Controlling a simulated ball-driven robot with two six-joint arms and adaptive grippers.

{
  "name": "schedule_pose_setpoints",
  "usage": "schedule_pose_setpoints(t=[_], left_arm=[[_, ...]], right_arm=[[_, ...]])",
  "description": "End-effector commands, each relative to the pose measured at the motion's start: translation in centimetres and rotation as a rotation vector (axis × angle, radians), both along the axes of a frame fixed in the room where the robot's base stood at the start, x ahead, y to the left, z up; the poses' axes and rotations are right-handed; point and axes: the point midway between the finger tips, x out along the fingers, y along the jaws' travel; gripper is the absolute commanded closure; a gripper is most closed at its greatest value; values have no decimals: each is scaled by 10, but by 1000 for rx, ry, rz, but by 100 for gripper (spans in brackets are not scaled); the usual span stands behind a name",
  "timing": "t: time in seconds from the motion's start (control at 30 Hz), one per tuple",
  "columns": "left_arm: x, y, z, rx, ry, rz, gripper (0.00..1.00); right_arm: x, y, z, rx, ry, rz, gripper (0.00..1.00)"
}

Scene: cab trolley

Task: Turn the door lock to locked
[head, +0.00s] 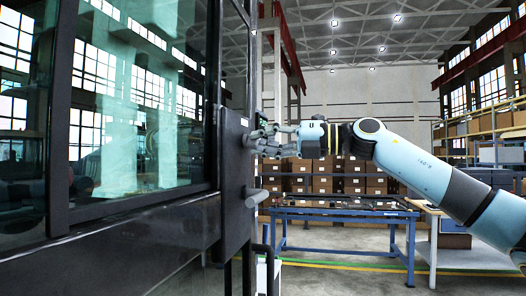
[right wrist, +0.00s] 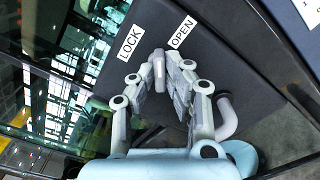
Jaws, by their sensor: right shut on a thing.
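The dark cab door (head: 120,240) with its large window fills the left of the head view. My right gripper (head: 258,138) reaches in from the right to the door's edge. In the right wrist view its fingers (right wrist: 160,88) are closed around the grey lock knob (right wrist: 159,68). The knob's tip points up between the white LOCK label (right wrist: 129,42) and the white OPEN label (right wrist: 181,32). Its lower part is hidden by the fingers. In the head view I cannot make out the knob behind the fingers. My left gripper is not in view.
A grey door handle (head: 256,197) sticks out below the gripper; it also shows in the right wrist view (right wrist: 227,115). A blue-framed table (head: 345,214) stands behind, with shelves of brown boxes (head: 372,180) farther back. The floor between is open.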

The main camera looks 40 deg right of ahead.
Motion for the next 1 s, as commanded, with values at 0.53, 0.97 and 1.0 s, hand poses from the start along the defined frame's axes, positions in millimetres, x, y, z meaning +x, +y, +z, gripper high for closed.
schedule_pose_setpoints(t=[0.53, 0.97, 1.0], left_arm=[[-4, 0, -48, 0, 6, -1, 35], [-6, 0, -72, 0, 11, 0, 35], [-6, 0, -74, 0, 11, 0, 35]], right_arm=[[0, 0, -6, -397, -329, 3, 100], [0, 0, -5, -643, -538, 3, 100], [0, 0, -5, -658, -549, 4, 100]])
